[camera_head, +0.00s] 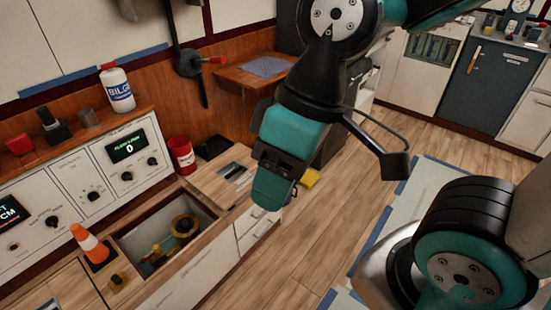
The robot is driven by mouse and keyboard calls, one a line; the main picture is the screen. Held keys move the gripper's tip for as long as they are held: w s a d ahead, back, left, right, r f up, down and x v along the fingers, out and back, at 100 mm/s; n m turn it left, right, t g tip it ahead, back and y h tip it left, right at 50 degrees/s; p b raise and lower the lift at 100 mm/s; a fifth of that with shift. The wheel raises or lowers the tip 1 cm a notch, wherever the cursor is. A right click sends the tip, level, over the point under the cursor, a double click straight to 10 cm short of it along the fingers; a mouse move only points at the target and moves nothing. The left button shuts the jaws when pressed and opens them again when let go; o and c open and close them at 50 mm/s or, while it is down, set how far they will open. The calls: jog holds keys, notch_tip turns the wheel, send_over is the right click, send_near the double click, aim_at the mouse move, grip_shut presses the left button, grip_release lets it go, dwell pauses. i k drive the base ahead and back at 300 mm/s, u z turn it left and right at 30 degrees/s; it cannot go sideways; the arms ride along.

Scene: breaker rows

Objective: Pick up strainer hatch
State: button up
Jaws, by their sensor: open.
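What looks like the strainer hatch (210,184) is a light wooden panel with a dark and silver recess in its top. It lies flat on the counter, just right of and behind an open well (137,229). Inside the well is a strainer with a yellow ring (184,226). My gripper (270,192) hangs teal and black over the right side of the panel. It is open and holds nothing that I can see. The fingertips are seen mostly from behind, and I cannot tell whether they touch the panel. The arm covers part of the area behind it.
An orange cone (90,245) stands left of the well. A red can (181,155) and a dark flat tray (213,147) sit behind the panel. A control panel (94,180) lines the back, with a white bottle (117,88) above. The wooden floor to the right is mostly clear.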

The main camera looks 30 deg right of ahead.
aim_at(228, 177)
jog(key=z, duration=0.35)
jog(key=i, duration=1.45)
jog(key=u, duration=0.65)
